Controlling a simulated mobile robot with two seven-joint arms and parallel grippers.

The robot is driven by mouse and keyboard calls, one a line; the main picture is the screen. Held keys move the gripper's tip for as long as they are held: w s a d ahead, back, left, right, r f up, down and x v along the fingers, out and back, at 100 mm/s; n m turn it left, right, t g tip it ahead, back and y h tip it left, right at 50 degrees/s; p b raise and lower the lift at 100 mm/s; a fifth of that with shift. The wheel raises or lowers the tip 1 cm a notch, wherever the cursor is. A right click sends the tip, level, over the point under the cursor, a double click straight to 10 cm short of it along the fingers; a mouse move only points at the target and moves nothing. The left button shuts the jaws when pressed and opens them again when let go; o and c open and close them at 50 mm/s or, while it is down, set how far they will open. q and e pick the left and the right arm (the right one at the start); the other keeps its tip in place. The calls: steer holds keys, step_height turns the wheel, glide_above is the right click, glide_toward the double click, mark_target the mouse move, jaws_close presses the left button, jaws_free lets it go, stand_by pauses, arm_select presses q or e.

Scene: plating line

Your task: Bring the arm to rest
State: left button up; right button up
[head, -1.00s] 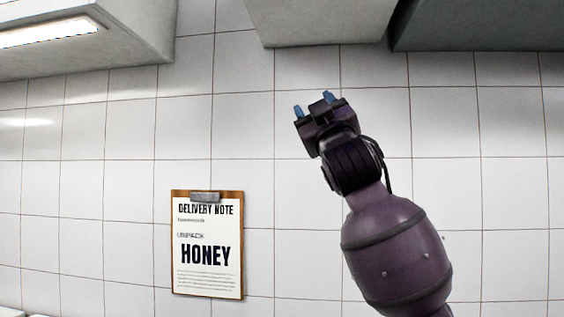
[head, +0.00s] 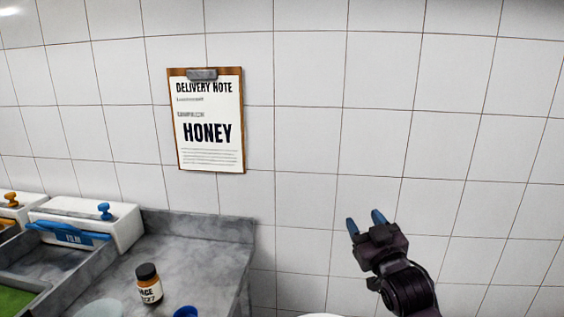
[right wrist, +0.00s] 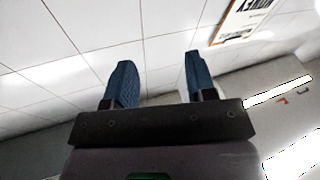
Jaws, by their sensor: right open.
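My right gripper (head: 366,223) is raised in front of the white tiled wall at the lower right of the head view. Its two blue fingertips point up and are apart. My left gripper is in neither view.
A clipboard (head: 208,163) reading "Delivery note" and "HONEY" hangs on the wall. At lower left, a grey counter (head: 200,250) bears a dark-lidded jar (head: 150,285).

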steer(key=s+d+f+m+g+h, duration=0.1)
steer(key=s+d+f+g, duration=0.15)
steer(key=s+f, duration=0.65)
steer(key=s+d+f+m+g+h, duration=0.2)
steer(key=s+d+f, duration=0.3)
steer(key=f, duration=0.8)
steer(key=s+d+f+m+g+h, duration=0.1)
steer(key=s+f+g, duration=0.3)
steer(key=s+f, duration=0.8)
steer(key=s+d, duration=0.1)
steer(key=s, duration=0.3)
steer(key=shift+s+d+f, duration=0.2)
steer(key=shift+s+f, duration=0.1)
steer(key=shift+f, duration=0.05)
steer(key=shift+c, duration=0.8)
steer(key=shift+s, duration=0.15)
